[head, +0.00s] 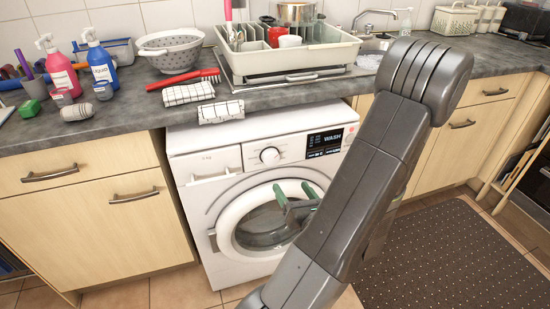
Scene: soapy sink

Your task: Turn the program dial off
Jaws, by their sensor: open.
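The program dial (269,156) is a round white knob on the control panel of the white washing machine (190,220) under the counter. The lit black display (325,142) to its right reads WASH. My gripper (296,196) is in front of the round door, below and to the right of the dial. Its two greenish fingers are apart with nothing seen between them, and they do not touch the dial.
The door (228,235) looks closed. A checked cloth (221,111) hangs over the counter edge above the machine. A dish rack (340,54), a colander (168,46) and bottles (101,62) stand on the counter. A dark mat (440,260) lies on the floor at right.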

